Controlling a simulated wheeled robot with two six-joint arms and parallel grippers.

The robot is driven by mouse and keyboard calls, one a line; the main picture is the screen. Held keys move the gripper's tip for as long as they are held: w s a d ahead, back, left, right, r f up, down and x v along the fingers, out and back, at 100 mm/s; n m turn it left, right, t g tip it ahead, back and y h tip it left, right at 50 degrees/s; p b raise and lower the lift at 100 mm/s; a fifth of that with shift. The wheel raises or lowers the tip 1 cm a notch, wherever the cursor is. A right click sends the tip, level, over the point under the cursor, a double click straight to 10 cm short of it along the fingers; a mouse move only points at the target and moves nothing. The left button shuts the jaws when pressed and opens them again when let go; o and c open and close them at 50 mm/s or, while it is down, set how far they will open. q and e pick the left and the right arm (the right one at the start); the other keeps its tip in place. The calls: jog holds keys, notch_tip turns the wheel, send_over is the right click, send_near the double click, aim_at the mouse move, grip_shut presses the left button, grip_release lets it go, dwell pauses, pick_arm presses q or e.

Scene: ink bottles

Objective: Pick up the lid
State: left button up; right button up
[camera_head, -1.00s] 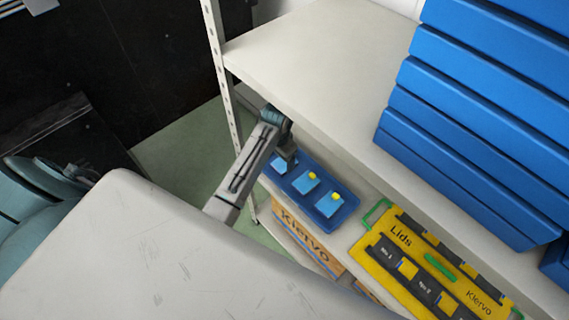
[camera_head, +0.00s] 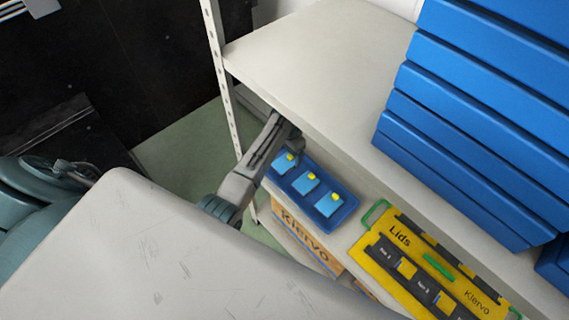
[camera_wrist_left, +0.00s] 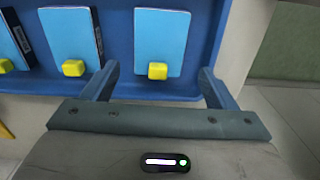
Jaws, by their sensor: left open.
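Three light-blue bottles with yellow lids stand in a blue tray on the lower shelf. In the head view, the lids are the far-left lid (camera_head: 290,157), the middle lid (camera_head: 311,176) and the near-right lid (camera_head: 335,197). My left gripper (camera_head: 293,138) is beside the far-left bottle, partly hidden by the upper shelf. In the left wrist view, its open fingers (camera_wrist_left: 158,75) are on either side of the rightmost lid (camera_wrist_left: 157,71), with gaps on both sides. Nothing is held. My right gripper is not in view.
A yellow "Lids" board (camera_head: 385,250) with yellow pieces in dark slots lies right of the blue tray (camera_head: 350,211). The white upper shelf (camera_head: 300,60) overhangs the tray and carries stacked blue bins (camera_head: 470,130). A cardboard "Kiervo" box (camera_head: 305,240) is below.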

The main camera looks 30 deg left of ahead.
aim_at(288, 160)
pick_arm(q)
jog(key=f, duration=0.3)
jog(key=shift+s+f, duration=0.15)
jog(key=shift+s, duration=0.1)
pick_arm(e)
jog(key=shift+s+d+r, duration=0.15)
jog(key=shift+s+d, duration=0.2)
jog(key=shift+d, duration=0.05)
pick_arm(q)
jog(key=shift+c, duration=0.4)
jog(key=c, duration=1)
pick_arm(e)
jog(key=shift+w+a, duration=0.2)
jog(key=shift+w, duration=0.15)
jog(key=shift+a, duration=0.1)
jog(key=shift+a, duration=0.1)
